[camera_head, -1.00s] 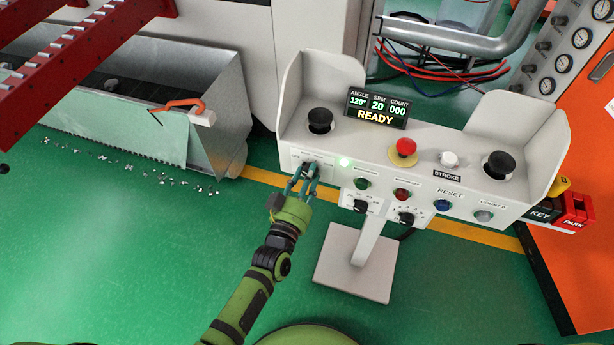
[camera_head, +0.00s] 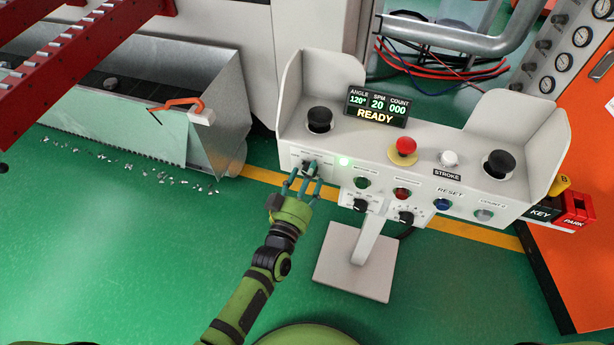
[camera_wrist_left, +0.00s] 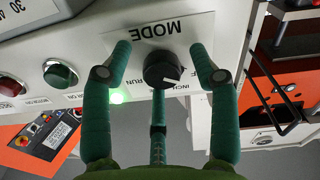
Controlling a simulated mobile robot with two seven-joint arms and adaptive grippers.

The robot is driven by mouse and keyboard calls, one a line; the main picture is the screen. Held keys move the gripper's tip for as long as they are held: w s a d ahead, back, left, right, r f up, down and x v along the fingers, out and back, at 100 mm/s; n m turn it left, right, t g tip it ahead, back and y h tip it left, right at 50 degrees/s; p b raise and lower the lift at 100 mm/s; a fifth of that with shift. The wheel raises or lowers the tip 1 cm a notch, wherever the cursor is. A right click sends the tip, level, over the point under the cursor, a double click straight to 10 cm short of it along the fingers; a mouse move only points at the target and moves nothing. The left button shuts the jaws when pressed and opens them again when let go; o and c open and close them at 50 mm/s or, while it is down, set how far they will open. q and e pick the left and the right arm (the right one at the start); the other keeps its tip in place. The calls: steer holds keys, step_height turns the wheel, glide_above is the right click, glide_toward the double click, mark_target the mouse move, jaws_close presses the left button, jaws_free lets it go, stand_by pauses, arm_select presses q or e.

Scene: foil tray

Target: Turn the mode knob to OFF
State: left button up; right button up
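The mode knob (camera_wrist_left: 163,70) is black with a white pointer line. In the left wrist view it sits under an upside-down MODE label, with RUN at left, INCH below and a partly hidden label ending in F at right. Its pointer is towards the lower right, on the side of INCH and the F label. In the head view the knob (camera_head: 309,165) is on the left of the control box front. My left gripper (camera_head: 305,181) is just in front of it, fingers spread around the knob with visible gaps, empty. My right gripper is out of view.
The white control box (camera_head: 345,145) carries a lit green lamp (camera_head: 344,161), a READY display (camera_head: 376,107), a red stop button (camera_head: 403,147) and several other buttons and knobs close to the mode knob. Its side wing (camera_head: 304,85) rises at left. A metal bin (camera_head: 222,130) stands further left.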

arm_select(q)
steer(key=v, duration=1.2)
stand_by(0.3)
steer(key=s+a+f+m+g+y, duration=0.1)
steer(key=s+a+f+g, duration=0.2)
steer(key=f, duration=0.6)
steer(key=s+a+f+g+y, duration=0.1)
steer(key=s+a+f+g, duration=0.2)
steer(key=f, duration=0.5)
steer(key=s+a+f+m+g+y, duration=0.15)
steer(key=s+f, duration=0.25)
steer(key=f, duration=0.5)
steer(key=s+a+f+g+y, duration=0.1)
steer(key=s+a+f+g, duration=0.3)
steer(key=s, duration=0.6)
steer(key=s+a+f+g+y, duration=0.1)
steer(key=s+a+f+g, duration=0.3)
steer(key=s, duration=0.7)
step_height(320, 180, down, 5)
steer(key=a+n, duration=0.1)
steer(key=a, duration=0.1)
steer(key=shift+s+a+r+g+y, duration=0.25)
steer(key=shift+s+a+g+y, duration=0.05)
steer(key=shift+a+g+y, duration=0.05)
